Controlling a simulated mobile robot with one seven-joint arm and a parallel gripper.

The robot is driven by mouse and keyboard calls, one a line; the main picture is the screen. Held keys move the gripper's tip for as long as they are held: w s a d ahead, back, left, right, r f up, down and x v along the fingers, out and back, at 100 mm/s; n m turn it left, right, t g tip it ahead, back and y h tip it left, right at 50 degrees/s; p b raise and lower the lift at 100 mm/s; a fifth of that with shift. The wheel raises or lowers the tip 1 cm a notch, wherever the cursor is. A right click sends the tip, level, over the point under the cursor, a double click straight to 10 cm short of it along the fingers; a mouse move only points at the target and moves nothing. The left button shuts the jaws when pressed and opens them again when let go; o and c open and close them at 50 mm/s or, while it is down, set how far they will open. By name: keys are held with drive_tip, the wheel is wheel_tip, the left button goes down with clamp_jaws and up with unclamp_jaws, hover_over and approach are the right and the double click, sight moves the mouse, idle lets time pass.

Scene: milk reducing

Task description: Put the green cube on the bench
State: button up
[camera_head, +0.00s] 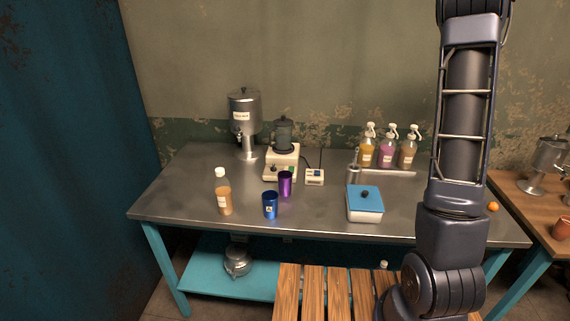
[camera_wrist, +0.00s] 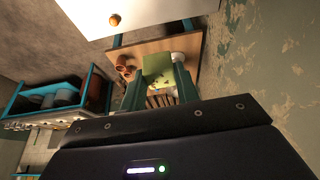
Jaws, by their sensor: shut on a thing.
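In the wrist view my gripper (camera_wrist: 158,88) is shut on a green cube (camera_wrist: 156,64), which sits between the two teal fingers. The cube's lower part shows lighter yellowish patches. In the head view my arm rises at the right, and neither my gripper nor the cube is in that view. A slatted wooden seat, which looks like the bench (camera_head: 314,290), stands at the bottom middle of the head view, in front of the metal table. The visible slats are bare, and my arm hides its right side.
The metal table (camera_head: 190,190) holds bottles, a blue cup (camera_head: 270,205), a purple cup (camera_head: 285,183), a blue-lidded box (camera_head: 365,203) and a blender (camera_head: 283,140). A wooden table (camera_head: 532,205) stands at the right. An orange ball (camera_head: 493,206) lies near the metal table's right end.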

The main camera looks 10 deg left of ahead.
drive_tip(key=w+a+r+n+t, duration=0.15)
drive_tip(key=w+a, duration=0.45)
drive_tip(key=a, duration=0.8)
drive_tip(key=w+a+f+n, duration=0.1)
drive_tip(key=w+a+n, duration=0.3)
drive_tip(key=a, duration=1)
drive_tip(key=w+a+r+n+t, duration=0.1)
drive_tip(key=w+a, duration=0.6)
drive_tip(key=a, duration=0.7)
drive_tip(key=s+a+n+y, duration=0.25)
drive_tip(key=a+n, duration=0.25)
drive_tip(key=a, duration=2.4)
drive_tip(key=s+a+f+n+t+y, duration=0.1)
drive_tip(key=s+a+n, duration=0.1)
drive_tip(key=s+a, duration=0.95)
drive_tip(key=s+a+n, duration=0.2)
drive_tip(key=s+a, duration=0.5)
drive_tip(key=a, duration=0.9)
drive_tip(key=s+a+f+n+t+y, duration=0.1)
drive_tip(key=s+a+n, duration=0.1)
drive_tip(key=s+a, duration=0.95)
drive_tip(key=w+f, duration=0.1)
drive_tip(key=f, duration=1.1)
drive_tip(key=w+a+f, duration=0.1)
drive_tip(key=f, duration=1.2)
drive_tip(key=w+a+f, duration=0.1)
drive_tip(key=f, duration=1.2)
drive_tip(key=shift+w, duration=0.15)
drive_tip(key=shift+f, duration=0.1)
